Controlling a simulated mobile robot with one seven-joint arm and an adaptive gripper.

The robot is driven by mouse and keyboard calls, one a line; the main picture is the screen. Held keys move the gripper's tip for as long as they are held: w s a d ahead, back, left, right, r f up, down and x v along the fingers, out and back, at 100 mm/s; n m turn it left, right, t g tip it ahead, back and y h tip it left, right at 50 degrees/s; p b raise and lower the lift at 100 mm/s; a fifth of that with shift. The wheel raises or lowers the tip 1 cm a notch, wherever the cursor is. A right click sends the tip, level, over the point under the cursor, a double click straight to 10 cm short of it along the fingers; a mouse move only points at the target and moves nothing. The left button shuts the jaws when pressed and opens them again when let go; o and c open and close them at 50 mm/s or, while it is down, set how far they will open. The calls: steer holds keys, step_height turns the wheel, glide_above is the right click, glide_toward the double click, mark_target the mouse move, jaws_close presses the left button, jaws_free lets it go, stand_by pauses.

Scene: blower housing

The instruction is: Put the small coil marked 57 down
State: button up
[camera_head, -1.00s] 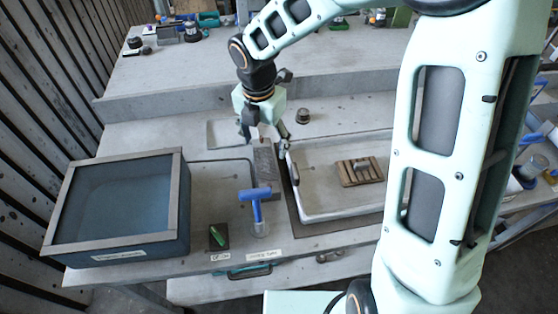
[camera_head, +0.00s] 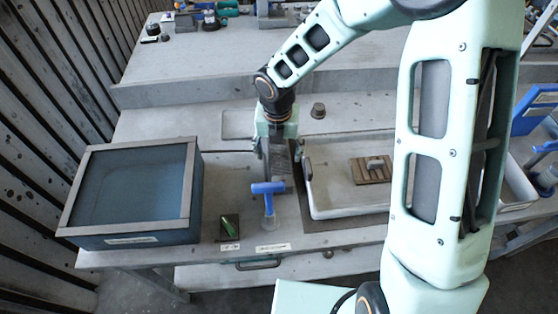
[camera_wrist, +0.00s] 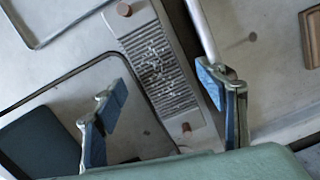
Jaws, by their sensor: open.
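My gripper (camera_wrist: 161,84) is open in the wrist view, its two blue-padded fingers wide apart with nothing between the pads. Below and between them lies a long grey ribbed block (camera_wrist: 158,68) with a reddish-brown round spot near each end and pale specks on its ribs. In the head view my gripper (camera_head: 276,145) points down over this block (camera_head: 281,175), hiding part of it. I cannot make out a coil marked 57 in either view. A small dark cylinder (camera_head: 318,110) stands on the bench behind the white tray; its marking is unreadable.
The white tray (camera_head: 328,212) to the right holds a brown slatted board (camera_head: 359,173) with a grey piece on it. A blue open bin (camera_head: 190,205) stands left. A blue-handled tool (camera_head: 268,188) and a dark block with a green piece (camera_head: 229,227) are in front.

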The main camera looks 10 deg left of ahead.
mark_target(279, 157)
steer(key=shift+w+f, duration=0.2)
steer(key=shift+f, duration=1.3)
steer(key=shift+c, duration=0.6)
jaws_close()
steer(key=shift+r, duration=0.15)
